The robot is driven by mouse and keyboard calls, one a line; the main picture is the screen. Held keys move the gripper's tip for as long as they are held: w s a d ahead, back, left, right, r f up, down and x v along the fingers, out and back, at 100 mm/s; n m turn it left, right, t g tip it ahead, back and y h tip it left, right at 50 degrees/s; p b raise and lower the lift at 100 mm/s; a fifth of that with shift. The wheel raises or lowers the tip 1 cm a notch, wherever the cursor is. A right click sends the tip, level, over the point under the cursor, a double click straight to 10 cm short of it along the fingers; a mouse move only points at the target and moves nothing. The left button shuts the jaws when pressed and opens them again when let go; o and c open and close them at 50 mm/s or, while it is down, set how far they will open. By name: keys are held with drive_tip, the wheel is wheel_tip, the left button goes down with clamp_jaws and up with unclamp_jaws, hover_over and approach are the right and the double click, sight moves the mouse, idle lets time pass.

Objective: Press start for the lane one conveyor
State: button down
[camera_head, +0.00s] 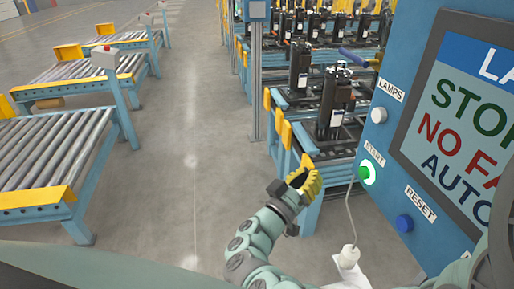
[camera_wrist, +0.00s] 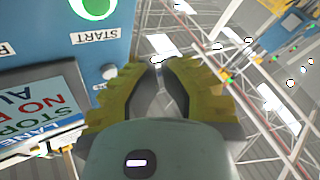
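The control panel (camera_head: 393,140) stands at the right of the head view. Its green START button (camera_head: 367,172) sits below the START label; in the wrist view the green button (camera_wrist: 93,4) is cut off by the top edge, with its label upside down. My gripper (camera_head: 313,182) has yellow fingers and is to the left of the button in the head view, apart from it. In the wrist view my gripper (camera_wrist: 157,68) has its tips almost together, with nothing between them. The screen (camera_head: 460,115) reads STOP, NO FA and AUTO, partly cut off.
A white LAMPS button (camera_head: 379,115) is above START and a blue RESET button (camera_head: 404,223) below. A cable hangs beside the panel. Black compressors (camera_head: 335,105) stand on a conveyor (camera_head: 325,150) behind my gripper. Roller conveyors (camera_head: 45,150) are at left; the floor between is clear.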

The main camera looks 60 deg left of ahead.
sight(363, 173)
drive_tip(key=w+d, duration=0.3)
drive_tip(key=w, duration=0.5)
drive_tip(key=shift+d, duration=0.25)
drive_tip(key=shift+w, duration=0.15)
idle(1.4)
drive_tip(key=shift+w+d, duration=0.15)
drive_tip(key=shift+w, duration=0.2)
